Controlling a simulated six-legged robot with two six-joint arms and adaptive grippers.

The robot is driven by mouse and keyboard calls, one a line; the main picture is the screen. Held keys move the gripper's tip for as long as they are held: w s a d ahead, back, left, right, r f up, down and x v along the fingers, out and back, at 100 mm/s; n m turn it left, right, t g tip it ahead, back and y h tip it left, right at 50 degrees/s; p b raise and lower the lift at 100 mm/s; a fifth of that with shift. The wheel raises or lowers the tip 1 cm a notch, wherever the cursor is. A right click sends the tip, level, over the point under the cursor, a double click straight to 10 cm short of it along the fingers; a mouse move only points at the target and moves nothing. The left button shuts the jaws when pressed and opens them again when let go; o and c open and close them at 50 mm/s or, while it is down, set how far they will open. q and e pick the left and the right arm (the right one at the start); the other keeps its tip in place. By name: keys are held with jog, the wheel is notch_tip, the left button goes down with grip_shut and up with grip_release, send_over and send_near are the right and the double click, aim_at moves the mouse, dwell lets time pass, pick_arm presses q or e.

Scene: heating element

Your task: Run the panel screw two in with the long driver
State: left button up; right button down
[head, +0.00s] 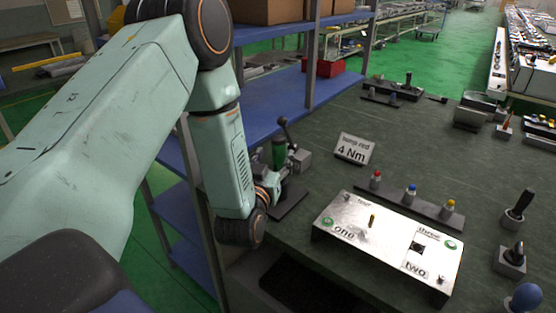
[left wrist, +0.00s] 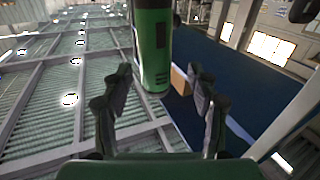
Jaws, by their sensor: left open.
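The metal panel (head: 388,243) lies on the bench, marked "one", "two" and "three". A small dark screw-like piece (head: 440,280) stands by "two", and a brass-coloured one (head: 372,220) stands near the middle. A green-bodied tool (head: 279,152) stands upright in a dark stand at the bench's left edge; I cannot tell whether it is the long driver. My left gripper (head: 274,182) is at this tool. In the left wrist view the open fingers (left wrist: 159,75) are on either side of the green body (left wrist: 153,42), with gaps visible. My right gripper is not in view.
A torque sign (head: 355,149) reads "4 Nm". A dark rack (head: 410,198) holds red, blue and yellow-topped bits behind the panel. Dark-handled tools stand in holders (head: 514,219) (head: 511,262) at right. A blue shelf unit (head: 270,95) stands beside the bench at left.

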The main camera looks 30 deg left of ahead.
aim_at(279, 154)
pick_arm(q)
jog(key=w, duration=0.3)
jog(key=shift+w+a, duration=0.1)
jog(key=shift+w, duration=0.1)
jog(key=shift+a, duration=0.3)
jog(key=shift+c, duration=1.2)
jog(key=shift+d, duration=0.25)
jog(key=c, duration=0.3)
jog(key=shift+a, duration=0.2)
jog(key=c, duration=0.6)
jog(key=shift+d, duration=0.1)
grip_shut()
